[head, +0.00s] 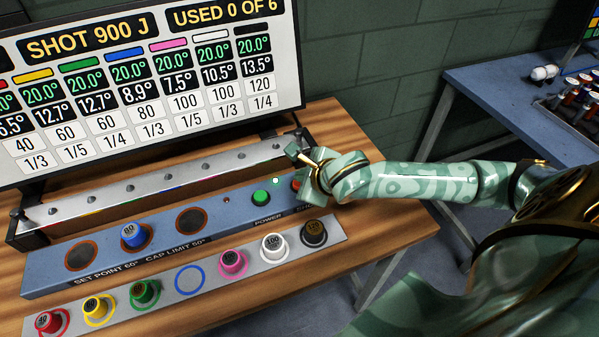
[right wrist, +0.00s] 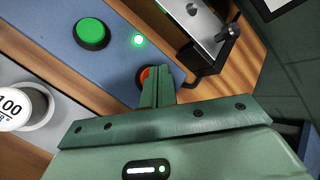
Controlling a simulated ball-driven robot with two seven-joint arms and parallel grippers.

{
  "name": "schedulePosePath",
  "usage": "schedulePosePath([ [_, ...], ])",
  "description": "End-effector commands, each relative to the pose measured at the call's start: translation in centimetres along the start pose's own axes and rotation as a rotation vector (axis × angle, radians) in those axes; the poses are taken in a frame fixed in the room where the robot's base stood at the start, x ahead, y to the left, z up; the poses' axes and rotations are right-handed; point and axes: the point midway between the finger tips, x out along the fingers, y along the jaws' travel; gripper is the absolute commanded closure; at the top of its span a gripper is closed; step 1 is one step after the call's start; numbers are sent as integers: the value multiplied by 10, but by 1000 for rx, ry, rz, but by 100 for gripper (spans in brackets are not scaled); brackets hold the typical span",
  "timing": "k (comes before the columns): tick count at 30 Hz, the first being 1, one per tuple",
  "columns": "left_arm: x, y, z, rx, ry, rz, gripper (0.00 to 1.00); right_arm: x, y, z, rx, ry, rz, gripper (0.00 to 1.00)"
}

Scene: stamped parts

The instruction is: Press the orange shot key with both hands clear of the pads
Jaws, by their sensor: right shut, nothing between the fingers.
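The orange shot key (head: 295,185) is at the right end of the blue panel (head: 222,212), mostly hidden behind my right gripper (head: 301,176). In the right wrist view an orange sliver of the key (right wrist: 144,73) shows beside the shut, empty fingers (right wrist: 158,80). The fingertips are over or against the key; I cannot tell whether they touch or press it. The panel has three round pads: the left pad (head: 80,257) and right pad (head: 191,221) are bare, and a blue part (head: 134,235) stands on the middle one. My left gripper is out of view.
A green button (head: 260,197) and lit green lamp (head: 275,181) sit left of the key. Several coloured parts stand on the front strip (head: 205,262), with one empty blue ring (head: 189,280). A metal rail (head: 160,180) lies behind. The screen (head: 150,85) reads USED 0 OF 6.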

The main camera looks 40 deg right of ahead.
Motion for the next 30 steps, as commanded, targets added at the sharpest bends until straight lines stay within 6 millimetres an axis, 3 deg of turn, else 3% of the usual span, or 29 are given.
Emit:
schedulePosePath([
  [30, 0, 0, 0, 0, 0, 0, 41, 6, 4, -4, 0, 0, 0, 100],
])
